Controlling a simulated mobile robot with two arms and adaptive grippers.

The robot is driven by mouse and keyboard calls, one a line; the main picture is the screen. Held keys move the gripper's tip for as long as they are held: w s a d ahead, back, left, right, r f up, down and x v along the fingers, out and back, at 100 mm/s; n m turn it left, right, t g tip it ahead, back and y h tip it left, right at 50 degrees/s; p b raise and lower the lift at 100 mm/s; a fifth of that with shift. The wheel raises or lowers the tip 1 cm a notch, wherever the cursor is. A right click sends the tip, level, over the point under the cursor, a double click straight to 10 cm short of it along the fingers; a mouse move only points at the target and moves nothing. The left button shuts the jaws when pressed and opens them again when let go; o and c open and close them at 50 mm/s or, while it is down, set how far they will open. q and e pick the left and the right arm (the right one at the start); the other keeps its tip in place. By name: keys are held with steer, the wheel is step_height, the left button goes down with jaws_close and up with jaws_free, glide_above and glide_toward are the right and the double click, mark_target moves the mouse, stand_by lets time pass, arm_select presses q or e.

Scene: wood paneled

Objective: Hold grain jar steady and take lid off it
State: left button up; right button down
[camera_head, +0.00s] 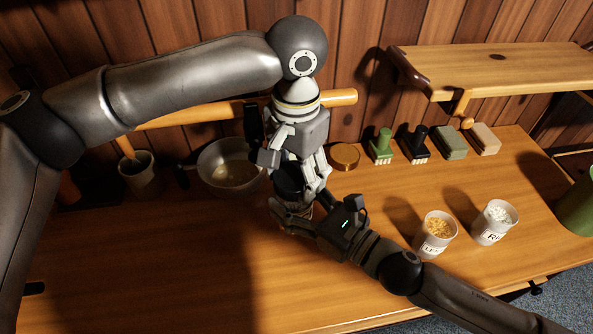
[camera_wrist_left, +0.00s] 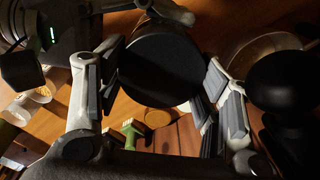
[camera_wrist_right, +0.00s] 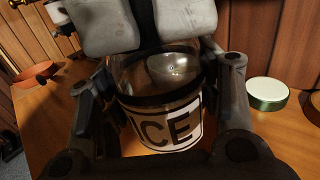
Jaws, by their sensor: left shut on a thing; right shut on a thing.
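The grain jar (camera_wrist_right: 160,110) is clear with a white label, partly hidden, that reads "ICE". It stands upright between the fingers of my right gripper (camera_head: 300,211), which is shut on its sides. The dark round lid (camera_wrist_left: 160,62) is between the fingers of my left gripper (camera_head: 294,178), which comes down from above and is shut on it. In the head view the lid (camera_head: 288,180) sits directly over the jar, mostly covered by fingers. I cannot tell whether the lid touches the rim.
A metal bowl (camera_head: 232,167) and a mug (camera_head: 139,172) stand left of the jar. Behind are an amber round lid (camera_head: 345,156), green (camera_head: 382,147) and black (camera_head: 414,144) brushes and blocks. Two labelled cups (camera_head: 437,233) (camera_head: 494,222) stand right. The front left tabletop is clear.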

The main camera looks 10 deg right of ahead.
arm_select(q)
steer(key=shift+w+a+n, duration=0.1)
steer(key=shift+w+n, duration=0.05)
steer(key=shift+n, duration=0.85)
steer(key=o, duration=1.1)
steer(key=shift+r, duration=0.1)
